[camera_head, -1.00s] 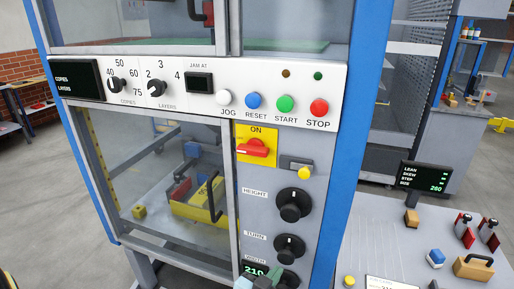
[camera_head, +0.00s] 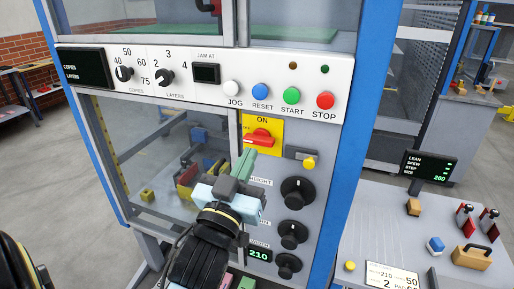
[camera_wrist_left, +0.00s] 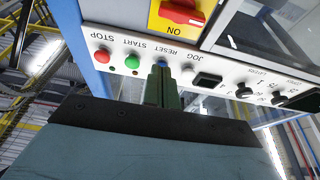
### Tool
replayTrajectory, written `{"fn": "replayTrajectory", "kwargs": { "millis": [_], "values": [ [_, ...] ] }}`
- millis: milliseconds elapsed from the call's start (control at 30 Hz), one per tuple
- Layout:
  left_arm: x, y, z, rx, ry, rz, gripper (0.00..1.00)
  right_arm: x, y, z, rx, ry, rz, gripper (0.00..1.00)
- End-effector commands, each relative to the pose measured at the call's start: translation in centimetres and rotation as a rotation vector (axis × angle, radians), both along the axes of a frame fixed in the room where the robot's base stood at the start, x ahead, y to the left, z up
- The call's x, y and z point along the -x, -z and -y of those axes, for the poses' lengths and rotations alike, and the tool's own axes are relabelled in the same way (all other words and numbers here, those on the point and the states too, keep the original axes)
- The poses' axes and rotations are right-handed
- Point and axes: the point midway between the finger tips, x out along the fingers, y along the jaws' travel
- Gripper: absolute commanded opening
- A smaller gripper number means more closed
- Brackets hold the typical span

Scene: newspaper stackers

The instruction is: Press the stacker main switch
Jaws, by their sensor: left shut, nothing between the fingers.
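The main switch is a red handle (camera_head: 258,137) on a yellow plate marked ON, below the row of buttons on the stacker's front panel. It also shows upside down at the top of the left wrist view (camera_wrist_left: 180,12). My left gripper (camera_head: 244,160) has its green fingers shut and empty, just below and left of the switch in the head view. The fingers also show in the wrist view (camera_wrist_left: 161,72), where their tips overlap the reset button. I cannot tell whether they touch the panel. My right gripper is not in view.
The white strip above carries white jog (camera_head: 232,88), blue reset (camera_head: 260,90), green start (camera_head: 292,95) and red stop (camera_head: 325,100) buttons. Black knobs (camera_head: 297,190) and a yellow button (camera_head: 309,162) sit below the switch. A grey table (camera_head: 380,215) stands right.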

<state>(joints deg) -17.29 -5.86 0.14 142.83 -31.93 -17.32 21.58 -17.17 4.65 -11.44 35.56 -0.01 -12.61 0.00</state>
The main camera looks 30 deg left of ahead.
Motion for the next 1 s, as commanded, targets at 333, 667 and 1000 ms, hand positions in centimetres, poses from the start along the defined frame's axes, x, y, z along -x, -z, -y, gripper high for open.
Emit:
{"fn": "replayTrajectory", "kwargs": {
  "millis": [333, 667, 1000],
  "values": [
    [-5.4, -2.4, -1.3, -0.004, 0.0, 0.002, 0.0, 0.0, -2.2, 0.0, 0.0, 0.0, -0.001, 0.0],
    [-8.8, -0.6, -2.1, 0.003, -0.001, -0.006, 0.0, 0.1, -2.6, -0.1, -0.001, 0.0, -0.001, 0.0],
    [-8.8, 0.9, -2.1, 0.001, -0.001, -0.001, 0.0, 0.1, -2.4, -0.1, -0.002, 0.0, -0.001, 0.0]
  ]
}}
